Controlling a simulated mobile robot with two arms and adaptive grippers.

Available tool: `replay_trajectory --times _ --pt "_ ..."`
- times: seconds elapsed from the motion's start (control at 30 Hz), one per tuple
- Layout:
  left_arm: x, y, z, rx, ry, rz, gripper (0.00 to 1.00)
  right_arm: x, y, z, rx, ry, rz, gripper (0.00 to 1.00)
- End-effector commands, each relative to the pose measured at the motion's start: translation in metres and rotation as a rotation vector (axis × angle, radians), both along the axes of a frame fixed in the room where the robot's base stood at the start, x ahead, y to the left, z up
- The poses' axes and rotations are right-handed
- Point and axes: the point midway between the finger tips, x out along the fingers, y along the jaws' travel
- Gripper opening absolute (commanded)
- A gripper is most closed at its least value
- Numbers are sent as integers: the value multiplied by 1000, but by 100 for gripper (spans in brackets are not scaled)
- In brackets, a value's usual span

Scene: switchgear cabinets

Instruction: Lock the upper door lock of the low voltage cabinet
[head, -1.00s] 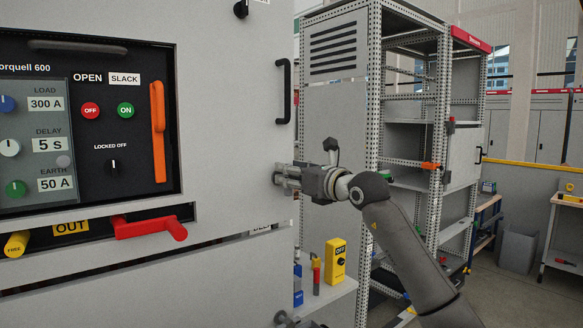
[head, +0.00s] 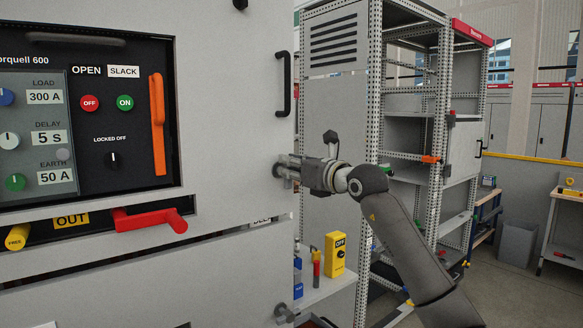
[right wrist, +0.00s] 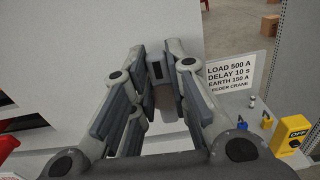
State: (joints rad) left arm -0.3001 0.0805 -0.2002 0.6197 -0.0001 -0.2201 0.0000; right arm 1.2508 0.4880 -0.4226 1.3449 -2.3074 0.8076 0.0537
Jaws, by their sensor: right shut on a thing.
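The cabinet door (head: 230,110) is a large light-grey front with a control panel at its left. A small grey round lock (head: 277,170) sits near its right edge, below the black handle. My right gripper (head: 285,167) is at this lock from the right, its fingers shut on the lock's knob. In the right wrist view the grey knob (right wrist: 157,70) lies between the fingertips, and the fingers hide much of it. A second, similar lock (head: 284,312) shows lower on the same edge. My left gripper is not in view.
A black door handle (head: 283,85) stands out above the lock. A red lever (head: 150,219) juts from the slot below the panel. A shelf with a yellow OFF box (head: 335,254) is below my right arm. An open perforated rack (head: 372,120) stands behind it.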

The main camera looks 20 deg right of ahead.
Motion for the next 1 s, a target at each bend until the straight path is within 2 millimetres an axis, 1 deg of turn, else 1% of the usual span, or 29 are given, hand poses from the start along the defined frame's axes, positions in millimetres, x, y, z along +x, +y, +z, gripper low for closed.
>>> replay_trajectory --times 0.27,0.6,1.0 --pt "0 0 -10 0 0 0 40 1 -3 -2 155 55 0 0" --pt "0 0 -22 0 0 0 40 3 -9 -4 455 164 0 0" --pt "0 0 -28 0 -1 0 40 5 -14 -8 811 294 1 0"
